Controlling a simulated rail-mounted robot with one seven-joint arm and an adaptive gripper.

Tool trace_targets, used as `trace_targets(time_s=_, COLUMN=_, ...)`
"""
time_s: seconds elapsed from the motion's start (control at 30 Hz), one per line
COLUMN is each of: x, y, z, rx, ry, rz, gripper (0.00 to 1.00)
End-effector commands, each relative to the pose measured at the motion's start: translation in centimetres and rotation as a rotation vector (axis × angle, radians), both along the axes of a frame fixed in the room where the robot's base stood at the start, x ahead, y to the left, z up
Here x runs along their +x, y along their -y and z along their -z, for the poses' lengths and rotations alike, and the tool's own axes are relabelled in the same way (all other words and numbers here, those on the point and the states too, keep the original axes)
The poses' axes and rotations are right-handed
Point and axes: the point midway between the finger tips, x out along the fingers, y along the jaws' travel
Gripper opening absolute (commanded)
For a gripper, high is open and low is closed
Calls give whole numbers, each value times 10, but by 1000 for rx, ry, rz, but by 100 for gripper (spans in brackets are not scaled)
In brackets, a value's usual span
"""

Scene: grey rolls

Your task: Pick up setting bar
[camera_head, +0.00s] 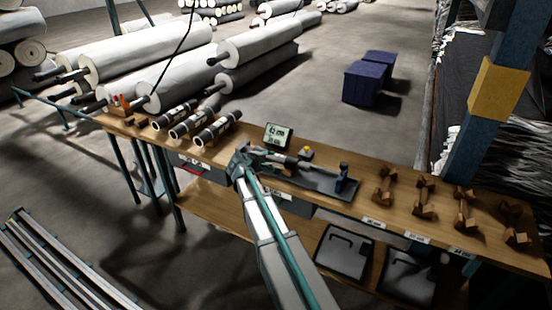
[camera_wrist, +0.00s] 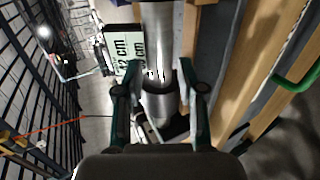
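The setting bar appears to be the metal bar (camera_wrist: 158,35) running up the middle of the wrist view. In the head view it looks like the slim bar (camera_head: 298,163) lying along a dark tray (camera_head: 315,183) on the bench. My gripper (camera_head: 243,162) is at the bar's left end there. In the wrist view my gripper (camera_wrist: 161,64) has one green finger on each side of the bar. Whether the fingers touch it is unclear.
A small display (camera_head: 278,135) stands behind the bar; in the wrist view it (camera_wrist: 126,45) is close left of it. Several dark-ended rolls (camera_head: 190,120) lie on the bench's left. Several brown blocks (camera_head: 423,198) stand to the right. A dark post (camera_head: 342,177) rises at the tray's right end.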

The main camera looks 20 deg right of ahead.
Motion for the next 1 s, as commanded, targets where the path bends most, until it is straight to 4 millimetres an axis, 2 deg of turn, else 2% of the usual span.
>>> trace_targets(time_s=0.33, x=25, y=31, z=17, rx=0, ry=-2, rz=3, gripper=39)
trace_targets(time_s=0.6, x=26, y=34, z=21, rx=0, ry=0, rz=0, gripper=39)
trace_targets(time_s=0.63, x=26, y=34, z=21, rx=0, ry=0, rz=0, gripper=38)
trace_targets(time_s=0.87, x=26, y=34, z=21, rx=1, ry=-1, rz=1, gripper=0)
trace_targets(time_s=1.0, x=26, y=34, z=21, rx=1, ry=-1, rz=1, gripper=0)
